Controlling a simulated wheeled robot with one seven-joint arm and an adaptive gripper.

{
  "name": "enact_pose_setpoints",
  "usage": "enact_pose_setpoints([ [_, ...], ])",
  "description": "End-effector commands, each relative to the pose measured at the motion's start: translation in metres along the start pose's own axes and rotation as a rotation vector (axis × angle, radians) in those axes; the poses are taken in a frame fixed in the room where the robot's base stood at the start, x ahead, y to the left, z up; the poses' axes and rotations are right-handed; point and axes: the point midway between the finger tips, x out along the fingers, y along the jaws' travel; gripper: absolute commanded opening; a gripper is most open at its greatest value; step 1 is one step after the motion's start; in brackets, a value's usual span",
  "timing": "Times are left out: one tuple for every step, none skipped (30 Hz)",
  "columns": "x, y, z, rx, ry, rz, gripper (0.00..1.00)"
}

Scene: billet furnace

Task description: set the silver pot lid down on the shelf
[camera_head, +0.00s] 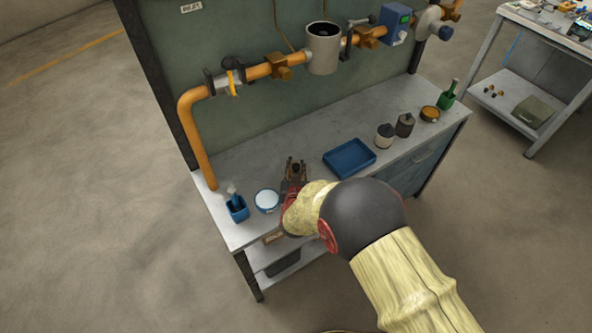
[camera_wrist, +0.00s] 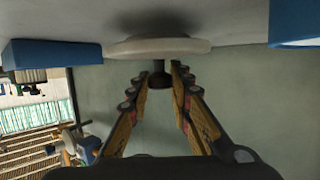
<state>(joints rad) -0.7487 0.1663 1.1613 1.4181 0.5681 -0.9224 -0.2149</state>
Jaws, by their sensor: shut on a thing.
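The silver pot lid (camera_wrist: 158,47) is a pale disc with a dark knob in the wrist view, which appears upside down. My gripper (camera_wrist: 160,82) is shut on this knob, one finger on each side. The disc is at or just above the grey shelf top (camera_wrist: 225,15), with a dark shadow beside it; I cannot tell whether they touch. In the head view my gripper (camera_head: 296,166) is over the left part of the shelf top (camera_head: 318,135). The disc does not stand out clearly there, and my arm covers the front edge.
A blue tray (camera_head: 349,157) lies to the right, with canisters (camera_head: 384,136) beyond. Orange pipes (camera_head: 192,150) run along the back panel. Free surface lies behind my gripper.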

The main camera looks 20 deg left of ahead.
Motion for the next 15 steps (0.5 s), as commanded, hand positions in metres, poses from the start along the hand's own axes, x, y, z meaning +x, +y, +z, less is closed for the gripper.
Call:
enact_pose_setpoints([
  [0.0034, -0.0003, 0.0073, 0.001, 0.003, 0.0, 0.0],
  [0.0039, -0.0003, 0.0086, 0.001, 0.004, 0.0, 0.0],
  [0.0041, -0.0004, 0.0088, 0.001, 0.004, -0.001, 0.0],
  [0.004, -0.0004, 0.0084, 0.002, 0.004, -0.001, 0.0],
  [0.0037, -0.0004, 0.0076, 0.002, 0.005, -0.001, 0.0],
  [0.0035, -0.0004, 0.007, 0.002, 0.005, -0.001, 0.0],
  [0.0034, -0.0004, 0.0069, 0.002, 0.005, -0.001, 0.0],
  [0.0034, -0.0004, 0.0069, 0.002, 0.004, -0.001, 0.0],
  [0.0034, -0.0004, 0.0069, 0.001, 0.004, -0.001, 0.0],
  [0.0035, -0.0003, 0.0073, 0.001, 0.004, -0.001, 0.0],
  [0.0037, -0.0003, 0.0081, 0.001, 0.004, -0.001, 0.0],
  [0.0041, -0.0003, 0.0095, 0.001, 0.004, -0.001, 0.0],
  [0.0044, -0.0003, 0.0107, 0.001, 0.004, -0.001, 0.0],
  [0.0043, 0.0, 0.012, 0.001, 0.002, 0.0, 0.21],
  [0.004, 0.0, 0.0113, 0.001, 0.002, 0.0, 0.23],
])
